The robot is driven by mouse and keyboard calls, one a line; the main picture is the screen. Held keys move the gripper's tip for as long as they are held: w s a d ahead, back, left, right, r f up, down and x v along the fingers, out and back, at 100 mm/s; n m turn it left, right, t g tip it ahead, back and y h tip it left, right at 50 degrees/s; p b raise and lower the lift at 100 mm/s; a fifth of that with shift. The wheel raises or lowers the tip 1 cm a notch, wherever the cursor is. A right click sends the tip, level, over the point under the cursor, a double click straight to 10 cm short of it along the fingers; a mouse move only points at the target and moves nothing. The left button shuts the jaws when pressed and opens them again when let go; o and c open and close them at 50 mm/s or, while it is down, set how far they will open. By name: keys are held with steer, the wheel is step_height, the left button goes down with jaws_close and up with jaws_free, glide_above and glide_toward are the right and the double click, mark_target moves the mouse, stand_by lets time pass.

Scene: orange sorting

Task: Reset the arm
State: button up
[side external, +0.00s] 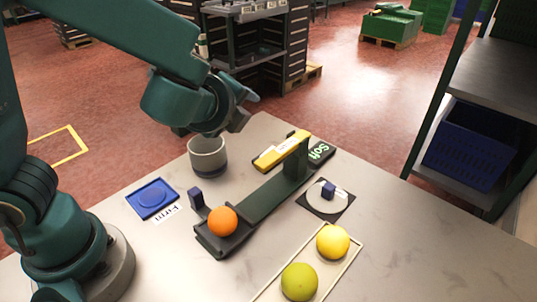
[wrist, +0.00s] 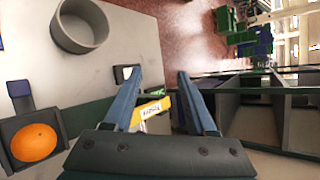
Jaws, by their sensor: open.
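My gripper (wrist: 160,75) is open and empty in the wrist view, its two blue-grey fingers spread apart. In the side external view my arm reaches over the back of the table (side external: 140,240), with the gripper end (side external: 243,115) raised above the grey cup and apart from it. An orange (side external: 222,221) sits on the near end of the dark scale-like stand (side external: 260,196); it also shows at the lower left of the wrist view (wrist: 33,142).
A grey cup (side external: 207,158) stands behind the stand. A blue "Firm" pad (side external: 152,198) lies left, a dark round-marked pad (side external: 325,207) right. A tray (side external: 352,257) holds a yellow fruit (side external: 332,242) and a green-yellow fruit (side external: 299,281). A shelf (side external: 480,110) stands at right.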

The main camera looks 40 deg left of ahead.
steer(key=s+a+n+g+h, duration=0.1)
steer(key=s+a+n+g, duration=0.35)
steer(key=s+n, duration=0.5)
steer(key=s+d+n+h, duration=0.4)
steer(key=s+n, duration=0.2)
steer(key=n, duration=0.3)
steer(key=shift+s+d+h, duration=0.15)
steer(key=shift+s+h, duration=0.15)
steer(key=shift+s, duration=0.05)
